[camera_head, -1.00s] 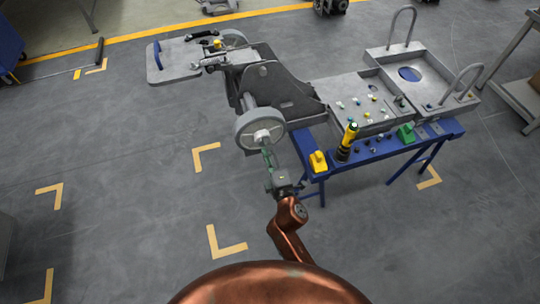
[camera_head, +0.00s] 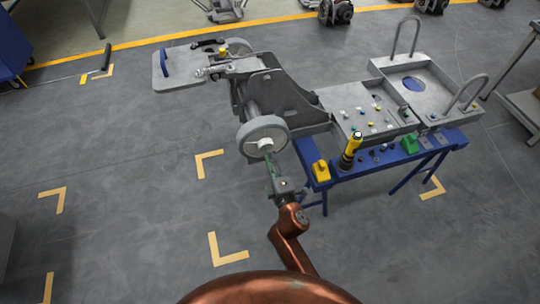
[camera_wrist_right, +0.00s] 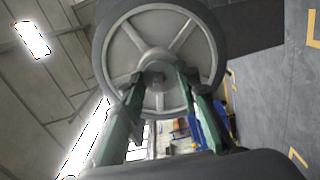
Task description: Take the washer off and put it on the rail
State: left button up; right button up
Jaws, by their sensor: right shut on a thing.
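The wheel (camera_head: 248,142) is a grey spoked wheel with a dark tyre, on the end of the chassis axle. My right gripper (camera_head: 267,154) reaches up to its hub from the near side. In the right wrist view the two green fingers (camera_wrist_right: 158,77) stand on either side of the small grey washer (camera_wrist_right: 157,72) at the hub centre, and the gripper is shut on it. The washer still appears in line with the hub; I cannot tell whether it is clear of the axle. The blue rail (camera_head: 375,159) runs along the bench front, right of the wheel. My left gripper is not in view.
On the rail are a yellow block (camera_head: 321,171), a black and yellow tool (camera_head: 351,149) and a green block (camera_head: 409,145). Grey trays (camera_head: 372,116) with small parts lie behind it. The floor left of the wheel is clear apart from yellow corner marks.

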jog(key=c, duration=0.3)
jog(key=shift+p+v, duration=0.75)
jog(key=shift+v, duration=2.35)
jog(key=shift+c, duration=0.2)
